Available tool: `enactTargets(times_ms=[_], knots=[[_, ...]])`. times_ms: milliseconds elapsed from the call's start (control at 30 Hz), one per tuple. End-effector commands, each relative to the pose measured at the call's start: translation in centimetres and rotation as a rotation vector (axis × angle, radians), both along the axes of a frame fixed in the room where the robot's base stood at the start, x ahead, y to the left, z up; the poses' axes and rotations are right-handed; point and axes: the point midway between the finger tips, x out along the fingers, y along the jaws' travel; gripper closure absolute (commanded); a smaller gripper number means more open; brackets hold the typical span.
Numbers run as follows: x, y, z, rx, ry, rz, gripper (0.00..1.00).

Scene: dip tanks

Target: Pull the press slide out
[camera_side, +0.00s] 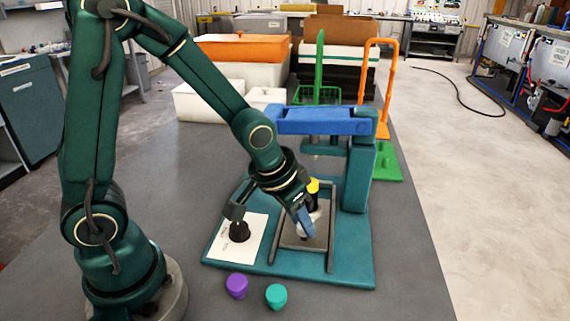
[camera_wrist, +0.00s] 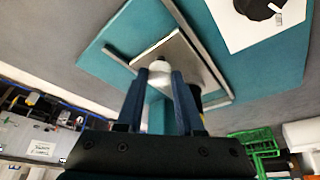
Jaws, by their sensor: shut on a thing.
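The press (camera_side: 357,245) has a teal base, a teal column and a blue head (camera_side: 322,121). Its slide is a pale plate (camera_side: 290,238) lying between two dark grey rails on the base. The plate also shows in the wrist view (camera_wrist: 180,50), with a rounded whitish knob (camera_wrist: 160,70) at its near end. My gripper (camera_side: 305,228) is low over the slide. In the wrist view, its two blue fingers (camera_wrist: 159,85) are shut on the knob, one on each side. A black item with a yellow top (camera_side: 313,187) stands behind my gripper, partly hidden.
Orange (camera_side: 383,95) and green (camera_side: 319,65) stands and bins are behind. The table's right front is clear.

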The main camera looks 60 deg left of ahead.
Motion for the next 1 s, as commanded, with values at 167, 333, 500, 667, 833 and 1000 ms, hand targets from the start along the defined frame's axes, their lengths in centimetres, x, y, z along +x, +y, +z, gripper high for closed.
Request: enactTargets(times_ms=[167,333,500,667,833,1000], knots=[[-1.7,-1.9,0.0,0.000,-0.001,-0.012,1.00],[-3.2,-3.4,0.0,-0.001,0.001,-0.014,1.00],[-4.3,-4.4,0.0,-0.001,-0.001,-0.010,1.00],[-4.7,-4.7,0.0,-0.003,-0.002,-0.003,1.00],[-4.7,-4.8,0.0,-0.006,-0.001,0.000,1.00],[-4.7,-4.8,-0.1,-0.008,-0.001,-0.002,0.41]])
